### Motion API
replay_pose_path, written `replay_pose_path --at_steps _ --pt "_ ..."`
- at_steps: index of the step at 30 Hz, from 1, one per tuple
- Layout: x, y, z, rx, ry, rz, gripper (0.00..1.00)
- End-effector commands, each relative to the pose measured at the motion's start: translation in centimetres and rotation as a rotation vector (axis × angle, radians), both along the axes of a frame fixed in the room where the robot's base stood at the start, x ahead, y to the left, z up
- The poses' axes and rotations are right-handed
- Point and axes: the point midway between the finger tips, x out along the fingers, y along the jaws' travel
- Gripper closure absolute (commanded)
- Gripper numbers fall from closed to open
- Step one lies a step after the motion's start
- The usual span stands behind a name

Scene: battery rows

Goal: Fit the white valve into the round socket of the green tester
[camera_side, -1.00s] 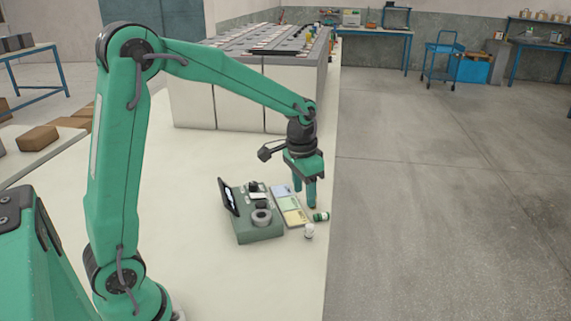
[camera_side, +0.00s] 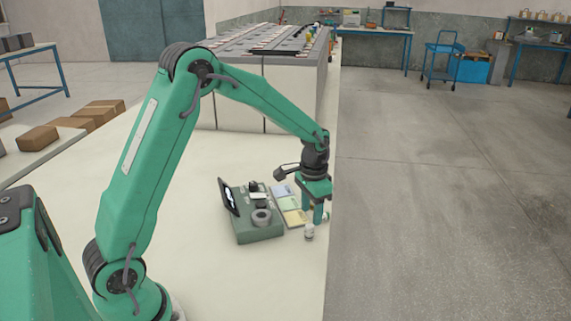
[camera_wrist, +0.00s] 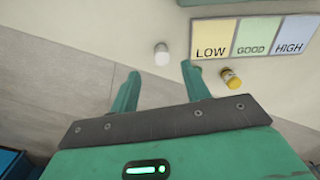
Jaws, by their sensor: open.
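The small white valve (camera_side: 309,231) stands upright on the pale bench, in front of the tester's right end. It also shows in the wrist view (camera_wrist: 161,55), just beyond the gap between my fingertips. The green tester (camera_side: 258,235) has a raised dark screen on its left and a round grey socket (camera_side: 262,217) on top; the socket looks empty. My gripper (camera_side: 317,221) is open, pointing down close behind the valve. In the wrist view my two fingers (camera_wrist: 158,74) are apart with nothing between them.
The bench front is clear.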

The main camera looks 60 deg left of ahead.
Motion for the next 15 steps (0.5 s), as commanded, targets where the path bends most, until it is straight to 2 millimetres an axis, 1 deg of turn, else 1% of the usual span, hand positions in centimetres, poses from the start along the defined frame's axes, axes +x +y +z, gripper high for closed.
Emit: replay_pose_path --at_steps 8,11,15 --pt "0.0 0.0 -0.5 0.000 0.001 0.000 0.53" --pt "0.0 0.1 -1.1 0.000 0.001 0.000 0.53" --pt "-0.1 0.3 -2.6 0.000 0.003 0.000 0.53"
